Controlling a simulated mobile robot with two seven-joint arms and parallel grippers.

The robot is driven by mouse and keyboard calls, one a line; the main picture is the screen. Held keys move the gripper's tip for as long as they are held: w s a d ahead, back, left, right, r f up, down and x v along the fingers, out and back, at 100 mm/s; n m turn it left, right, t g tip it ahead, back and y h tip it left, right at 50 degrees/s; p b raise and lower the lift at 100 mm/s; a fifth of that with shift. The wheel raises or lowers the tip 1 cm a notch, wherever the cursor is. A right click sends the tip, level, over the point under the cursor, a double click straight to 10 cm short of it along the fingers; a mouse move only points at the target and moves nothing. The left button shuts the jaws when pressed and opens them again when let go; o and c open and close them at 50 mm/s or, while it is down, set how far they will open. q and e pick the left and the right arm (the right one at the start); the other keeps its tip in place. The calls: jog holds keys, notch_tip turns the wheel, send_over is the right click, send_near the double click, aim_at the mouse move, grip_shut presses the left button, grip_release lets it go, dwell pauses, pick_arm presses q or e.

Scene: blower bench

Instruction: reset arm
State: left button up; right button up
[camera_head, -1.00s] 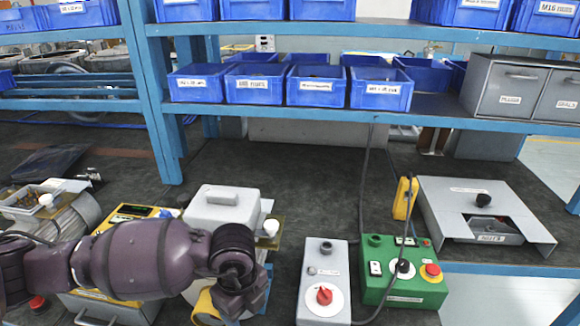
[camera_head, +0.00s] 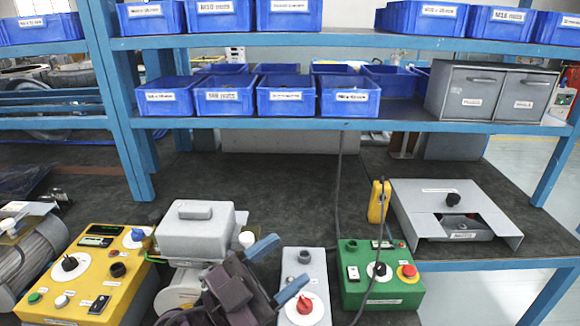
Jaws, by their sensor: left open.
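My left gripper (camera_head: 276,268) shows low in the middle of the head view, in front of the grey blower unit (camera_head: 196,230) and beside the grey switch box (camera_head: 304,262). Its two blue-grey fingers are spread apart with nothing seen between them. The nearer finger overlaps the left part of the grey switch box in the picture; I cannot tell if they touch. Most of my left arm is below the frame. My right gripper is not in view.
A yellow control box (camera_head: 90,268) stands at left, a green control box (camera_head: 385,285) right of centre. A grey housing (camera_head: 425,205) sits at right. A dark cable hangs to the bench. Blue bins (camera_head: 225,97) fill the shelf above. The bench's back middle is clear.

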pick_arm(q)
jog(key=w+a+f+n+t+y, duration=0.1)
jog(key=a+f+n+t+y, duration=0.3)
jog(key=a+n+y, duration=0.5)
jog(key=w+a+f+n+t+y, duration=0.1)
jog(key=w+a+f+n+y, duration=0.1)
jog(key=a+f+n+y, duration=0.65)
jog(key=s+a+f+g+y, duration=0.1)
jog(key=s+a+f+g, duration=0.25)
jog(key=s, duration=0.35)
jog(key=s+a+f+g+y, duration=0.1)
jog(key=s+a+f+g, duration=0.1)
jog(key=s+f+g, duration=0.35)
jog(key=s+a+f+g+y, duration=0.1)
jog(key=s+a+f+g, duration=0.25)
jog(key=s, duration=0.35)
jog(key=w+f+m+t, duration=0.1)
jog(key=w+f+t, duration=0.6)
jog(key=f, duration=0.3)
jog(key=shift+w+f+m+t, duration=0.15)
jog(key=shift+f+m+t, duration=0.05)
jog(key=shift+m+t, duration=0.15)
jog(key=shift+d+h, duration=0.15)
jog(key=shift+h, duration=0.1)
